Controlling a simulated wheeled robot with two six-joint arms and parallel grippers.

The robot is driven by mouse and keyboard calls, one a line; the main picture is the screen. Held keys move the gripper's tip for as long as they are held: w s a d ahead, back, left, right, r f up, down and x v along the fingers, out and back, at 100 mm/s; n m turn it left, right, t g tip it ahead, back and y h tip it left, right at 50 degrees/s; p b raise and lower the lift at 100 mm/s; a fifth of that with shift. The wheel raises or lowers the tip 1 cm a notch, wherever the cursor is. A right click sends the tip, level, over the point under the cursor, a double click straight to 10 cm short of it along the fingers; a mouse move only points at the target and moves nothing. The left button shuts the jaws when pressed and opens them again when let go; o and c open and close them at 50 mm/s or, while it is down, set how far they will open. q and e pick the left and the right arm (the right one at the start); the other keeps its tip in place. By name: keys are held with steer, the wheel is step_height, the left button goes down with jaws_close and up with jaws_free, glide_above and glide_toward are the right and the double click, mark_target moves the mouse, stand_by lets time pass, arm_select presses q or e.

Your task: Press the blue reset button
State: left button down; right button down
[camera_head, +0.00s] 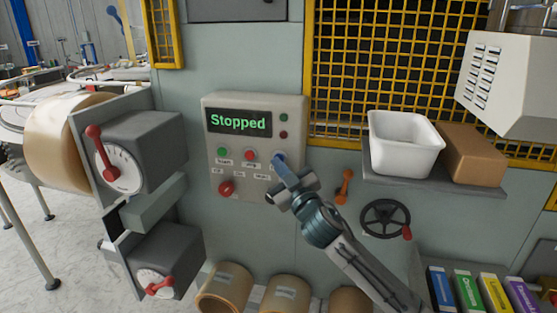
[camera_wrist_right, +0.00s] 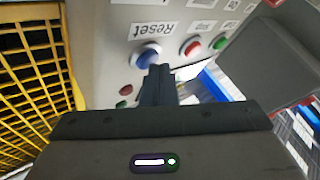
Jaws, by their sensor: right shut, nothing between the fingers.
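The blue reset button (camera_wrist_right: 146,55) sits on the grey control panel (camera_wrist_right: 105,30), beside its "Reset" label in the right wrist view. In the head view, a bit of the blue button (camera_head: 279,157) shows at the tip of my right gripper (camera_head: 284,170). The right gripper (camera_wrist_right: 158,70) is shut and empty. Its fingertips overlap the button's edge in the wrist view; I cannot tell whether they touch it. The panel's display (camera_head: 239,122) reads "Stopped" in green letters. My left gripper is not in view.
Beside the blue button are a red button (camera_head: 250,155) and a green button (camera_head: 222,152). A red knob (camera_head: 226,188) sits lower left. To the right are an orange lever (camera_head: 344,186), a handwheel (camera_head: 386,219), and a shelf with a white bin (camera_head: 405,143) and brown box (camera_head: 472,154).

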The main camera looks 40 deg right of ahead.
steer(key=shift+s+a, duration=0.5)
steer(key=s+a+p, duration=0.1)
steer(key=s+a, duration=0.2)
steer(key=shift+s+a, duration=0.1)
steer(key=shift+a, duration=0.3)
stand_by(0.8)
